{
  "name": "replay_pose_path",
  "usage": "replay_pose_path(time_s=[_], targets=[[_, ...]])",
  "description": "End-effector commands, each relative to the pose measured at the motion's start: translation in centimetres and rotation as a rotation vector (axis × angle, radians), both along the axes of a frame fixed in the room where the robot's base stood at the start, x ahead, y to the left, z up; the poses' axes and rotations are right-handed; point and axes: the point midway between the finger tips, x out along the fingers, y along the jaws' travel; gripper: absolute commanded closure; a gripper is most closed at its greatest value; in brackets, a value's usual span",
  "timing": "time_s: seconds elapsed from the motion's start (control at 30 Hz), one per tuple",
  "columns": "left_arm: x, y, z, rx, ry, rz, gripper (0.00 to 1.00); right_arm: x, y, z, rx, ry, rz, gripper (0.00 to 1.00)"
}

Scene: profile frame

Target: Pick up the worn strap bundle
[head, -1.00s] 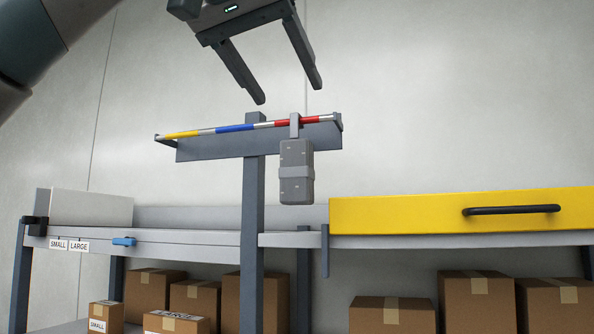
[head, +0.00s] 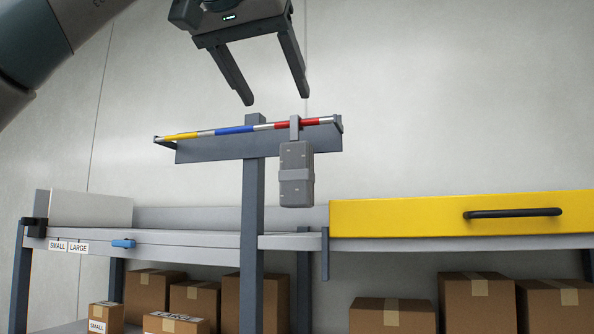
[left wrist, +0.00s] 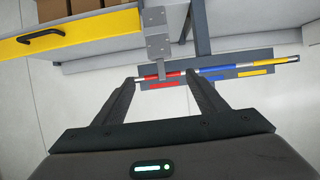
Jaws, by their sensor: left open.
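The strap bundle looks to be the grey, blocky bundle (head: 296,180) hanging by a grey loop from a rod (head: 236,130) banded in yellow, blue, red and silver. It hangs upright over the red part of the rod. My left gripper (head: 277,98) is open and empty above the rod, pointing down, its fingertips apart from it. In the left wrist view the bundle (left wrist: 158,44) shows beyond the fingers, and the rod (left wrist: 215,71) crosses near the open fingertips (left wrist: 160,82). My right gripper is not in view.
A dark post (head: 252,220) carries the rod's grey backing plate (head: 205,150). Below right is a yellow drawer (head: 400,216) with a black handle (head: 512,213). Several cardboard boxes (head: 247,302) sit on the lower shelf. The wall area around the gripper is clear.

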Motion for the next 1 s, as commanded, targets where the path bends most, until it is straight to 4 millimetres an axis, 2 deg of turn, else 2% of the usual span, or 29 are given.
replay_pose_path(time_s=[0.2, 0.4, 1.0], targets=[[3.6, -1.2, -1.4, 0.0, 0.003, -0.002, 0.34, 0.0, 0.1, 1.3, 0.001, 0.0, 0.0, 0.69], [6.0, -2.0, -2.5, 0.0, 0.002, -0.002, 0.34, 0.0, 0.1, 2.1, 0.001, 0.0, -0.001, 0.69], [7.3, -2.4, -3.1, 0.0, 0.001, -0.002, 0.34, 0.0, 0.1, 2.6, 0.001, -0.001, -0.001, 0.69]])
